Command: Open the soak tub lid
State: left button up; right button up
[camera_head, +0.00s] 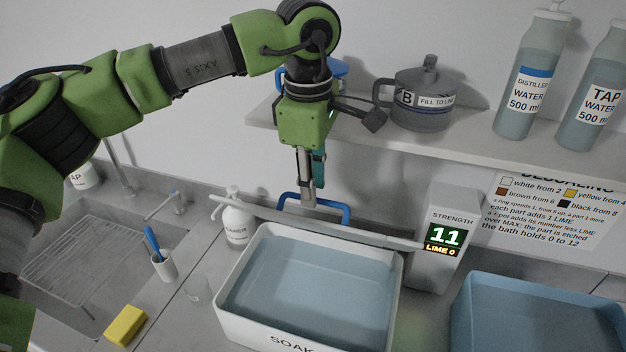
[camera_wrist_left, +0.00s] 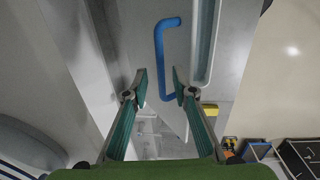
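The white soak tub (camera_head: 228,315) stands in the middle of the counter, uncovered, with bluish liquid inside. Its lid (camera_head: 350,233) stands raised along the tub's back edge and shows nearly edge-on as a pale strip. The blue lid handle (camera_head: 348,212) shows just behind that strip, and also in the left wrist view (camera_wrist_left: 159,50). My left gripper (camera_head: 309,203) points down at the handle. In the left wrist view its fingers (camera_wrist_left: 159,78) are apart, with part of the handle showing in the gap. Contact cannot be told. My right gripper is not in view.
A strength meter (camera_head: 437,250) reading 11 and LIME 0 stands right of the tub, beside a blue tub (camera_head: 462,315). A white bottle (camera_head: 237,222) stands at the tub's back left. A shelf (camera_head: 470,136) with a grey pot (camera_head: 425,100) is close to my left wrist.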

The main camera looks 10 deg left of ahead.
pick_arm(q)
jog(key=shift+f, duration=0.6)
grip_shut()
jog(key=w, duration=0.1)
jog(key=w+r+p, duration=0.1)
jog(key=w, duration=0.1)
jog(key=shift+d+r, duration=0.25)
jog(key=shift+d, duration=0.05)
